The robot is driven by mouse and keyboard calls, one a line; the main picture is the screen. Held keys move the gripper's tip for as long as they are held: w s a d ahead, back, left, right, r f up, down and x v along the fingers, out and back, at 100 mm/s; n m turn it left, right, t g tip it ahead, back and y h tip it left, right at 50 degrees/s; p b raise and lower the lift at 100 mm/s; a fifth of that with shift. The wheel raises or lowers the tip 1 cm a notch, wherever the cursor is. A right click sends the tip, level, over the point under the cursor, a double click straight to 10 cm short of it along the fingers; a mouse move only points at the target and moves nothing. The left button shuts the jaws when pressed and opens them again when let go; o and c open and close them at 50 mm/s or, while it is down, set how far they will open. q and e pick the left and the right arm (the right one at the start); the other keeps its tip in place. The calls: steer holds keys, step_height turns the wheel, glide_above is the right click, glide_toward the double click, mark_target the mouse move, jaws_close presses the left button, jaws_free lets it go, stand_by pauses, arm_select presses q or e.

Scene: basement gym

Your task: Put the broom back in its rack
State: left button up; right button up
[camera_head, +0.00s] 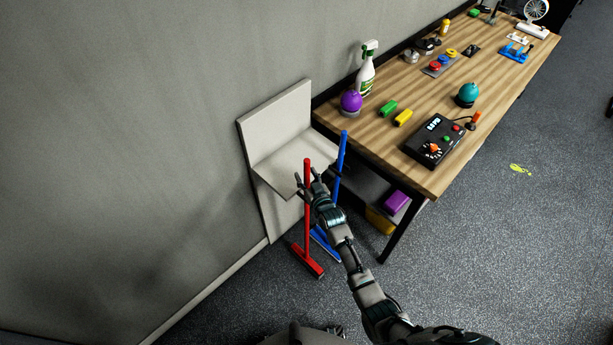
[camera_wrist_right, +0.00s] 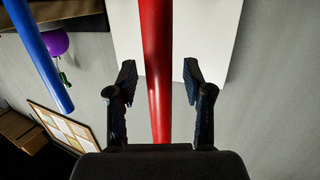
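The red broom (camera_head: 307,215) stands near upright in the head view, its head on the floor and its handle in front of the pale rack (camera_head: 275,125) on the wall. The blue broom (camera_head: 341,155) stands at the right edge of the rack's shelf, its lower part partly hidden by my arm. My right gripper (camera_head: 309,181) is at the red handle. In the right wrist view, the open fingers of my right gripper (camera_wrist_right: 158,80) stand either side of the red handle (camera_wrist_right: 157,60), with gaps on both sides. The handle's depth between them is unclear.
A wooden workbench (camera_head: 390,140) stands right of the rack, with a spray bottle (camera_head: 366,70), a purple dome (camera_head: 351,101) and a control box (camera_head: 436,140) on it. A purple box (camera_head: 396,202) sits beneath.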

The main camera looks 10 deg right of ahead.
steer(key=shift+f, duration=0.2)
steer(key=v, duration=1.2)
steer(key=s+d+f+g+h, duration=0.1)
steer(key=s+d+f+g, duration=0.1)
steer(key=s+f, duration=0.65)
steer(key=s+d+f+g, duration=0.2)
steer(key=s+f+g, duration=0.1)
steer(key=f, duration=1.1)
steer(key=s+d+f+g+h, duration=0.15)
steer(key=s+f, duration=0.35)
steer(key=f, duration=0.6)
steer(key=s+d+f+g, duration=0.2)
steer(key=s+f, duration=0.3)
steer(key=s, duration=0.6)
steer(key=s+d+f+g+h, duration=0.1)
steer(key=s+d+f+g, duration=0.2)
steer(key=s, duration=0.9)
steer(key=s+d+f+g, duration=0.2)
steer(key=s+f, duration=0.6)
steer(key=s, duration=0.4)
steer(key=shift+d+f+m+g+h, duration=0.25)
steer(key=shift+d+m+g+h, duration=0.1)
steer(key=shift+g, duration=0.2)
